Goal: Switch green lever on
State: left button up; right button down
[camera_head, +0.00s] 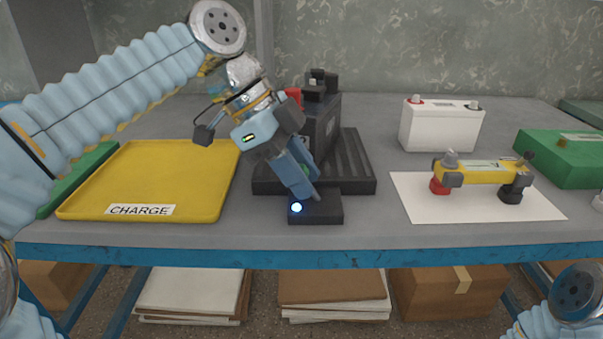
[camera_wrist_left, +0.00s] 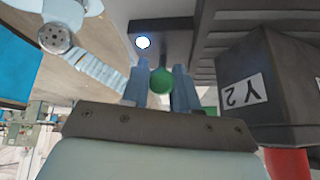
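The black switch box (camera_head: 328,212) sits near the table's front edge, with a lit bluish-white lamp (camera_head: 296,207) on its left side. The lamp also shows in the left wrist view (camera_wrist_left: 143,42). The green lever (camera_wrist_left: 161,81) has a round knob, seen between my left fingers in the left wrist view. In the head view my left gripper (camera_head: 305,180) reaches down over the box and hides most of the lever. Its fingers lie against both sides of the knob and look shut on it. My right gripper is not in view; only part of that arm shows at bottom right.
A dark battery (camera_head: 322,128) stands on a ribbed black tray (camera_head: 357,165) just behind the box. A yellow CHARGE tray (camera_head: 190,185) lies left. A white battery (camera_head: 440,127) and a yellow device (camera_head: 482,174) on a white sheet (camera_head: 415,207) are right. Bare table separates box and sheet.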

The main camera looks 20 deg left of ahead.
pick_arm(q)
jog(key=o, duration=0.4)
jog(key=p+v, duration=0.4)
jog(key=v, duration=1)
